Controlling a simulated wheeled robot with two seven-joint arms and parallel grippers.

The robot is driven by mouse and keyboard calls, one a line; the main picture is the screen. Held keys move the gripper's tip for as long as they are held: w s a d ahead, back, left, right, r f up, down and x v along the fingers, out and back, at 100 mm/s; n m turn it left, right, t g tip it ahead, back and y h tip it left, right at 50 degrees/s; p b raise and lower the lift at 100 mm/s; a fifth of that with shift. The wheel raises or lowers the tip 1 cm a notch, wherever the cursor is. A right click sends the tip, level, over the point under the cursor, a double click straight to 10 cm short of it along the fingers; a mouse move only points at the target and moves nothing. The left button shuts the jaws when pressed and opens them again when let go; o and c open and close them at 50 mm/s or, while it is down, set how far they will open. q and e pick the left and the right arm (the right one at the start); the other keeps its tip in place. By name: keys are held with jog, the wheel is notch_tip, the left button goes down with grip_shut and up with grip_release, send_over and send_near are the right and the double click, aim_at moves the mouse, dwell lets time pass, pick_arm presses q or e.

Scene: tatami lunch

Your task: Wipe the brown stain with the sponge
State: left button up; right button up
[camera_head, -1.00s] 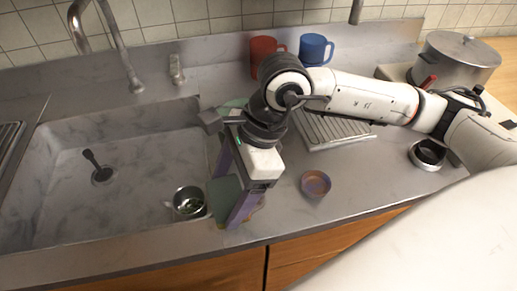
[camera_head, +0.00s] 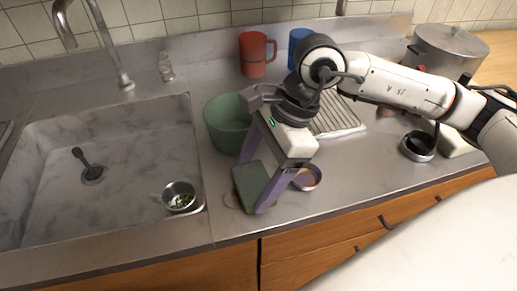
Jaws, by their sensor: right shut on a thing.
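The sponge (camera_head: 249,187) is a flat block with a dark green face. My right gripper (camera_head: 262,190), with purple fingers, is shut on it and holds it tilted up at or just above the steel counter, near the front edge. I cannot tell whether it touches the counter. A faint brownish mark (camera_head: 231,201), which looks like the brown stain, shows on the counter at the sponge's lower left; the sponge hides the rest. My left gripper is not in view.
The sink (camera_head: 120,145) on the left holds a small metal cup (camera_head: 179,196). A green bowl (camera_head: 228,125) stands behind the sponge, and a small brown bowl (camera_head: 311,177) is close right of my gripper. Red (camera_head: 254,55) and blue (camera_head: 297,45) mugs stand at the back.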

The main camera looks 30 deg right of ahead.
notch_tip(320, 180, up, 2)
jog(key=shift+r, duration=0.2)
jog(key=shift+a+r+p, duration=0.1)
jog(key=shift+r+p, duration=0.5)
jog(key=shift+r, duration=0.15)
notch_tip(320, 180, up, 2)
jog(key=shift+r+p, duration=0.1)
jog(key=shift+p, duration=0.5)
jog(key=shift+r+p, duration=0.5)
jog(key=shift+r, duration=0.45)
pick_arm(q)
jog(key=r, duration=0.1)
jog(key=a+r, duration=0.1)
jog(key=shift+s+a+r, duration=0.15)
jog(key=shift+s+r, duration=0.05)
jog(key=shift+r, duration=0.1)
